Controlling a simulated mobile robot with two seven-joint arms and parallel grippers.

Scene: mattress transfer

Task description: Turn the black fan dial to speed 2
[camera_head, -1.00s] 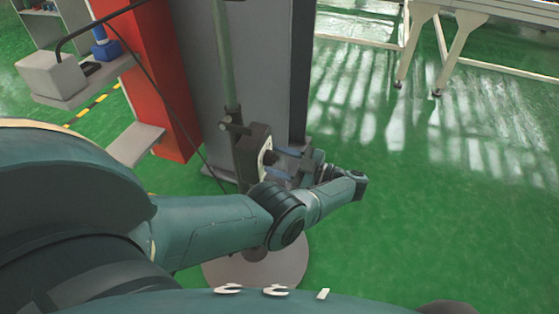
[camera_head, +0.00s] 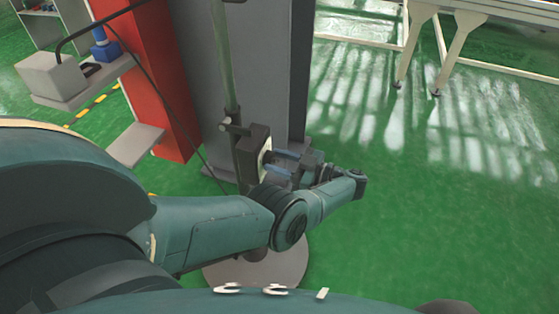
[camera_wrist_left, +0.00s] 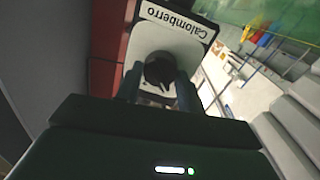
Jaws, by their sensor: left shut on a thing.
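In the head view the left gripper (camera_head: 277,161) reaches the face of the dark control box (camera_head: 251,150) on the fan's pole; the dial is mostly hidden there by the fingers. The speed marks are too small or covered to read. My right gripper is not in view.
The fan's pole (camera_head: 227,70) rises from a round base (camera_head: 285,262) on the green floor. A grey column (camera_head: 265,60) and a red panel (camera_head: 160,85) stand close behind. A white-legged table (camera_head: 455,55) is at the back right. The floor to the right is clear.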

